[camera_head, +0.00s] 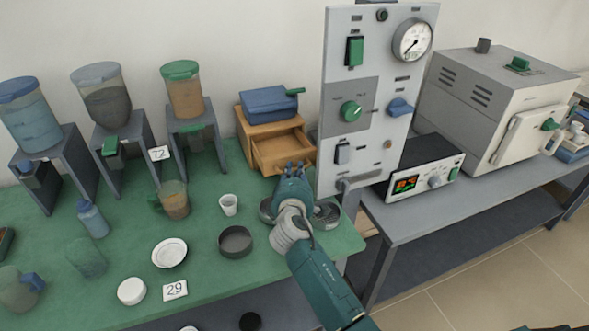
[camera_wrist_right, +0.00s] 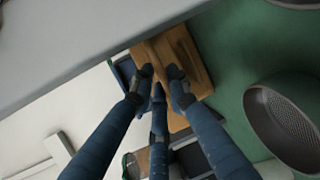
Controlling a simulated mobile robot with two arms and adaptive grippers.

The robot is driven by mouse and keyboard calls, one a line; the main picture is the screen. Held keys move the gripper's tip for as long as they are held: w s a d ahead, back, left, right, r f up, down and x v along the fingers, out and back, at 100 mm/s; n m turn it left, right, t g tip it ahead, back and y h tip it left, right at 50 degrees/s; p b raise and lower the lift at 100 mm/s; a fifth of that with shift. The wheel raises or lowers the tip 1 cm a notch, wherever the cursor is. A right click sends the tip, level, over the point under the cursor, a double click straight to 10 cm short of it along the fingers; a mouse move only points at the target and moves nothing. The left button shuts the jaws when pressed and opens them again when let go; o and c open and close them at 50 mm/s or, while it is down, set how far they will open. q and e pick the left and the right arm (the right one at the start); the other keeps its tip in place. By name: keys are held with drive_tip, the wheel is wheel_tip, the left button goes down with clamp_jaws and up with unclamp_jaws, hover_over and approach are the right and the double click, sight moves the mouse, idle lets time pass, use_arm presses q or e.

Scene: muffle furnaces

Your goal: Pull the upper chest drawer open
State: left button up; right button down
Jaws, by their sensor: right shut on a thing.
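The small wooden chest (camera_head: 244,122) stands at the back of the green table, with a blue box-like top (camera_head: 268,101). Its drawer (camera_head: 275,151) is out toward me, and its hollow inside shows empty. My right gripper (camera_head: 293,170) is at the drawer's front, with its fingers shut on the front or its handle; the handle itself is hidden. In the right wrist view the fingers (camera_wrist_right: 160,80) close against the wooden drawer (camera_wrist_right: 184,58). My left gripper is not in view.
A tall grey control panel (camera_head: 351,100) stands close to the right of the chest. Round dark sieves (camera_head: 235,242) and a white cup (camera_head: 229,204) lie near my right forearm. Dispensers (camera_head: 185,92) stand to the left. A furnace (camera_head: 490,90) is at far right.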

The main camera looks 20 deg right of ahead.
drive_tip(key=c, duration=1.9)
unclamp_jaws()
drive_tip(key=shift+c, duration=0.2)
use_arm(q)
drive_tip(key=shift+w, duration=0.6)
use_arm(e)
drive_tip(key=v, duration=1.2)
